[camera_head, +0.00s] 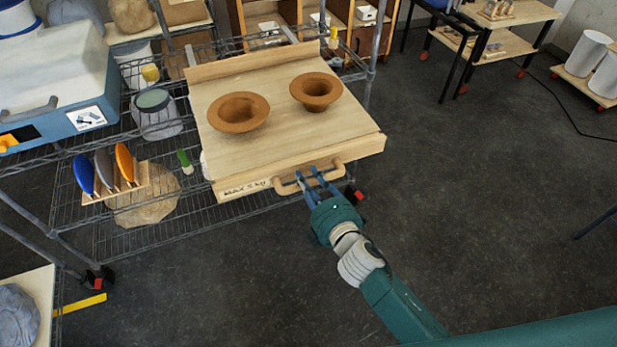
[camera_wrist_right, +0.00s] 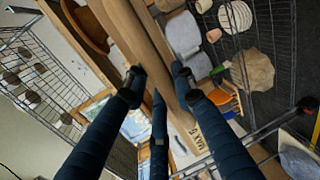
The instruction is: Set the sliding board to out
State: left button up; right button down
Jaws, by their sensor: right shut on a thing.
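The sliding board (camera_head: 270,147) is a pale wooden board on the wire rack, extending forward past the rack's front edge. A wooden bar handle (camera_head: 310,179) runs along its front face, beside some handwritten lettering. Two brown bowls (camera_head: 238,112) with wide rims stand on the board. My right gripper (camera_head: 314,181) is at the handle, its dark blue fingers closed around the bar. In the right wrist view the fingers lie on both sides of the handle bar (camera_wrist_right: 172,75). My left gripper is not in view.
Open dark floor (camera_head: 470,200) lies to the right and in front. A yellow strip (camera_head: 80,304) lies at lower left.

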jog(key=shift+s+f, duration=0.15)
jog(key=shift+f, duration=0.15)
jog(key=c, duration=1.5)
grip_release()
jog(key=shift+o, duration=0.5)
jog(key=shift+s+d+r, duration=0.1)
jog(key=shift+s, duration=0.05)
jog(key=shift+r, duration=0.15)
jog(key=v, duration=1.2)
